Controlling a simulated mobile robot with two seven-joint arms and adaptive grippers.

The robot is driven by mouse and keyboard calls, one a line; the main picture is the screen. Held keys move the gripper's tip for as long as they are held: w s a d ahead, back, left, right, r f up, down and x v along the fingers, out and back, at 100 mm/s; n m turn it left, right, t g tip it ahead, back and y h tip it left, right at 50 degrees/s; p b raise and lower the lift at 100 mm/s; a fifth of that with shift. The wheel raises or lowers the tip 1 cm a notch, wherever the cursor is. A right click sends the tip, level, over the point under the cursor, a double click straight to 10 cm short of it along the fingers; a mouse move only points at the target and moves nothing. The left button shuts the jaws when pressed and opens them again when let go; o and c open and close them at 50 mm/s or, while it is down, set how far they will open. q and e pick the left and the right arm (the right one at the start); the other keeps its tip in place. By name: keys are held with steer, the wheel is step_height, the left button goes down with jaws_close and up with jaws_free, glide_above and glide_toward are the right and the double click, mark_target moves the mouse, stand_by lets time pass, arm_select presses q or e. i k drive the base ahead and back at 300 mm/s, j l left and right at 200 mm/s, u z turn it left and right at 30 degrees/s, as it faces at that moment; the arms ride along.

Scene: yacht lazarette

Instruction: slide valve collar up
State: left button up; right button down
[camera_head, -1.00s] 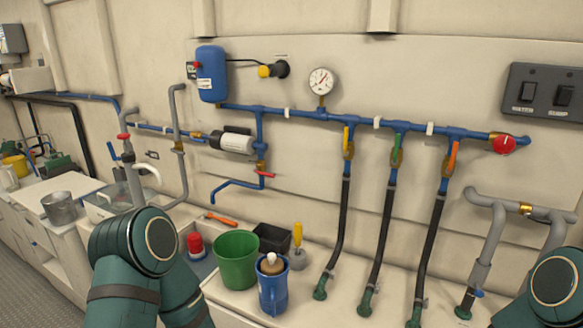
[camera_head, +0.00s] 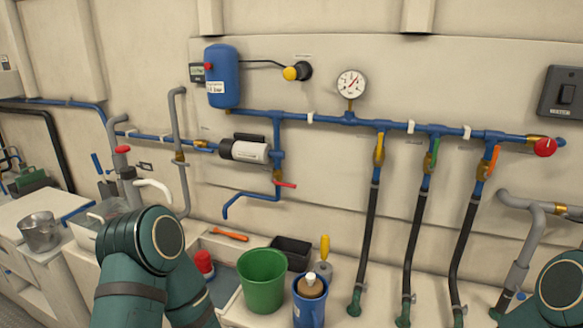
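Three valves with yellow (camera_head: 379,149), green (camera_head: 431,156) and orange (camera_head: 491,161) levers hang from the blue pipe, each with a black hose below. A red round knob (camera_head: 544,147) sits at the pipe's right end. A red lever valve (camera_head: 284,184) is below the pump, and a red-topped fitting (camera_head: 122,150) is on the grey pipe at the left. A brass fitting (camera_head: 559,208) is on the grey pipe at the right. I cannot tell which part is the collar. Only teal links of my arms show at the bottom; both grippers are out of view.
A blue tank (camera_head: 223,76) and gauge (camera_head: 351,84) are on the wall. The hoses reach the counter.

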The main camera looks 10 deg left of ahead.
mark_target(118, 162)
steer(key=i+j, duration=0.1)
steer(key=j, duration=0.85)
steer(key=i+j+z, duration=0.1)
steer(key=j, duration=1.85)
steer(key=i+z, duration=0.05)
